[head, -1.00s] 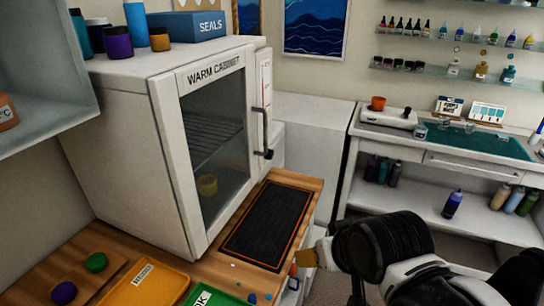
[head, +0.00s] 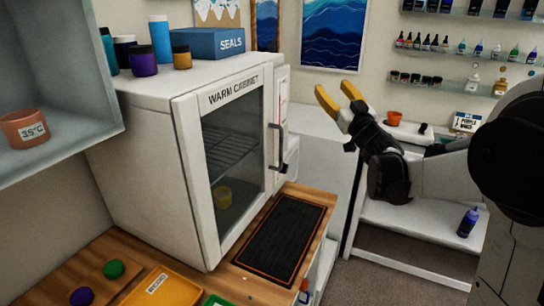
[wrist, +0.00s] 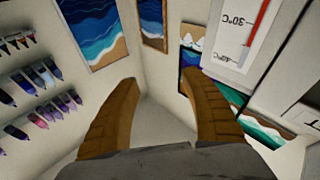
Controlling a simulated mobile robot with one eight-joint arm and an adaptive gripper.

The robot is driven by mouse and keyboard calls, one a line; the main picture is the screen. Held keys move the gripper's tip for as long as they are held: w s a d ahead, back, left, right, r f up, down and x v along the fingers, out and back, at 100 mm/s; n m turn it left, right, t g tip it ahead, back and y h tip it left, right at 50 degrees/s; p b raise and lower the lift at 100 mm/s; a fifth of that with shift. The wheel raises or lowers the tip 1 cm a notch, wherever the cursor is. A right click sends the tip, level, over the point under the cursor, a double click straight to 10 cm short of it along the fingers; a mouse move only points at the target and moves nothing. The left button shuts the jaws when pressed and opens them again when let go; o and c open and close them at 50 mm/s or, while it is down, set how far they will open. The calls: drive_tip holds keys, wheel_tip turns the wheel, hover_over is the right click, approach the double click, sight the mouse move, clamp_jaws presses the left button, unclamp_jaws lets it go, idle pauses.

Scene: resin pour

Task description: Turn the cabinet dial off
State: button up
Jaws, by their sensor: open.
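The white warm cabinet (head: 140,145) stands on the wooden counter with its glass door (head: 232,150) shut. A dark vertical handle (head: 279,147) is on its front right. A light panel with a red line (head: 283,100) runs up beside the door; in the wrist view this panel (wrist: 235,45) shows a red bar and a 30°C mark. A small knob-like part (head: 291,150) shows at the cabinet's right edge; I cannot tell if it is the dial, nor its setting. My gripper (head: 334,96) is open and empty, raised to the right of the cabinet, apart from it. Its yellow fingers (wrist: 160,110) are spread in the wrist view.
A dark mat (head: 283,240) lies on the counter before the cabinet. A yellow tray (head: 160,287) and green and purple lids are at the front left. A blue SEALS box (head: 208,43) and several jars stand on top. A white bench (head: 400,215) is behind my arm.

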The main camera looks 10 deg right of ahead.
wheel_tip(320, 180, down, 7)
drive_tip(key=w+a+n+g+y, duration=0.1)
drive_tip(key=w+n+g+y, duration=0.15)
drive_tip(key=n+y, duration=0.35)
drive_tip(key=n+g+y+p, duration=0.1)
drive_tip(key=n+g+y, duration=0.4)
drive_tip(key=g, duration=0.4)
approach(287, 168)
drive_tip(key=shift+m+y, duration=0.6)
drive_tip(key=b+x, duration=0.1)
drive_tip(key=x, duration=0.2)
drive_tip(key=b+x, duration=0.1)
drive_tip(key=x, duration=0.2)
drive_tip(key=f+x, duration=0.1)
drive_tip(key=x, duration=0.2)
drive_tip(key=shift+f+b, duration=0.1)
drive_tip(key=shift+b, duration=0.3)
drive_tip(key=shift+w+a, duration=0.25)
drive_tip(key=shift+a, duration=0.05)
clamp_jaws()
